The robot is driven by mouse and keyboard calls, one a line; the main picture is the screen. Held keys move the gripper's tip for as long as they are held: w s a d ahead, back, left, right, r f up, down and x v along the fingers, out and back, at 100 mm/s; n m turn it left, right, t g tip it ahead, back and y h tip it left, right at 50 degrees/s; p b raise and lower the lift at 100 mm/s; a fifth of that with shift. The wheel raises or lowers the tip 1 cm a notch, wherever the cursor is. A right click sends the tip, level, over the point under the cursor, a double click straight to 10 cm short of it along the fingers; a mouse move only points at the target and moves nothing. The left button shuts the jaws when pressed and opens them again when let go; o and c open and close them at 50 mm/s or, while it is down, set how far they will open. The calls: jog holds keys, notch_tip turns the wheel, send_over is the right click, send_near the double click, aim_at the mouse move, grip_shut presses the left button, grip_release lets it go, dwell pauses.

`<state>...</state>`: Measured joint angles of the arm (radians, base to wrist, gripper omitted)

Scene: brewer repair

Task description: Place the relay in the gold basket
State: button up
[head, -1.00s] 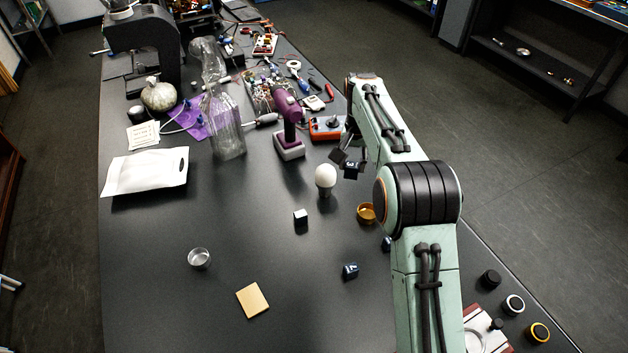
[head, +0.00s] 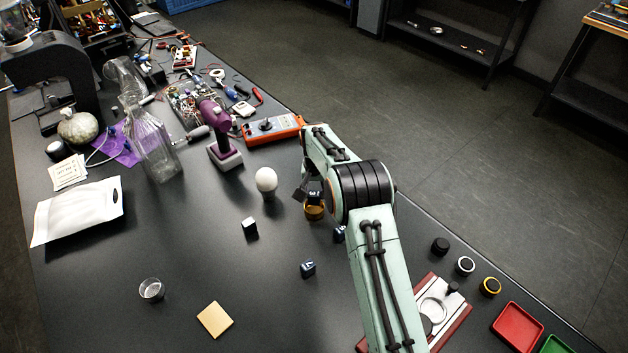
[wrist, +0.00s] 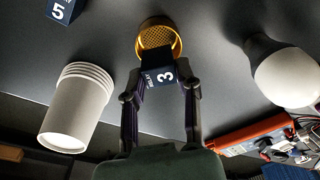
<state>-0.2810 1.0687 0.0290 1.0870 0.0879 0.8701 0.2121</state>
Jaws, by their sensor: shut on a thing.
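The relay is a dark blue block marked 3 (wrist: 160,78), gripped between the two fingertips of my gripper (wrist: 162,88) in the wrist view. In the head view the relay (head: 315,191) shows at my gripper (head: 307,190), partly behind my arm. The gold basket (head: 314,213) is a small round cup with a mesh inside. In the head view it shows directly below the relay. In the wrist view the basket (wrist: 158,27) lies just beyond the relay, which overlaps its near rim. I cannot tell whether the relay touches the basket.
A white bulb (head: 266,180) stands left of the basket. Dark blocks lie nearby, one (head: 308,269) in front and one (head: 250,227) to the left. White stacked cups (wrist: 78,105) show in the wrist view. An orange meter (head: 272,130) lies behind. The left-centre table is mostly clear.

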aim_at(314, 195)
jog(key=shift+f, duration=1.55)
jog(key=o, duration=1.1)
notch_tip(314, 195, up, 7)
jog(key=shift+r, duration=0.1)
jog(key=shift+d, duration=0.1)
